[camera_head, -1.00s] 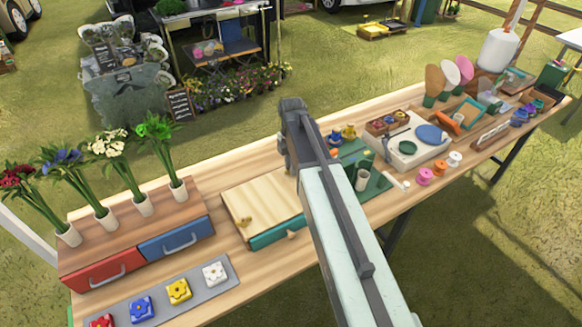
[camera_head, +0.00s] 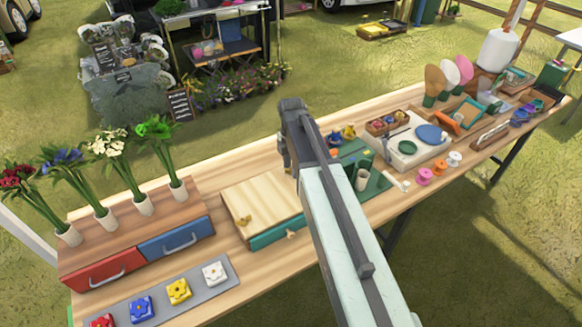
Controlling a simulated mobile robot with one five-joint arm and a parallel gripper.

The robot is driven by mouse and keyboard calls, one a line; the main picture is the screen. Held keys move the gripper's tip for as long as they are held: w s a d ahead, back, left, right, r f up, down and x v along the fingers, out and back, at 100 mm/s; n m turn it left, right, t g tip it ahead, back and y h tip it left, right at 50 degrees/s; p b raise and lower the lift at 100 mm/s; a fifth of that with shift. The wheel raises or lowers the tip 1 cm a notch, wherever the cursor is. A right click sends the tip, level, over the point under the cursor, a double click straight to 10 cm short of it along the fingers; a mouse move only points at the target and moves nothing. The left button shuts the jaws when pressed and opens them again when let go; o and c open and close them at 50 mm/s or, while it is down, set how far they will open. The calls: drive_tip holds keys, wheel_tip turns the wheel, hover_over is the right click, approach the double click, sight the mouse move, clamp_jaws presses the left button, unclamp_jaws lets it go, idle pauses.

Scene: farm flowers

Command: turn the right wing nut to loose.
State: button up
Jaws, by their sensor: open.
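A pale wooden board on a teal base (camera_head: 262,204) lies at the middle of the bench, left of my arm. A small brass-coloured piece (camera_head: 243,221) that looks like a wing nut sits near the board's front left. A small tan piece (camera_head: 292,234) shows at the teal front edge; I cannot tell what it is. No right wing nut can be made out clearly; my arm covers the board's right side. My gripper (camera_head: 286,163) hangs from the arm's far end, over the board's back right area. It is open, with its fingertips small and partly hidden.
A wooden unit with red (camera_head: 104,269) and blue (camera_head: 175,239) drawers and flower vases stands left. A grey mat (camera_head: 200,290) with flower tiles lies in front. A green tray (camera_head: 374,188) with a cup is close to my arm's right; crafts crowd the right end.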

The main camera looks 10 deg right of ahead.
drive_tip(key=shift+r, duration=0.1)
wheel_tip(320, 180, up, 8)
drive_tip(key=p, duration=0.8)
drive_tip(key=shift+f, duration=0.2)
drive_tip(key=shift+f, duration=0.1)
drive_tip(key=s+m, duration=1.4)
drive_tip(key=m, duration=0.7)
drive_tip(key=shift+f+m+b, duration=0.2)
drive_tip(key=shift+m+b, duration=0.2)
drive_tip(key=shift+b, duration=0.05)
drive_tip(key=shift+s+a, duration=0.1)
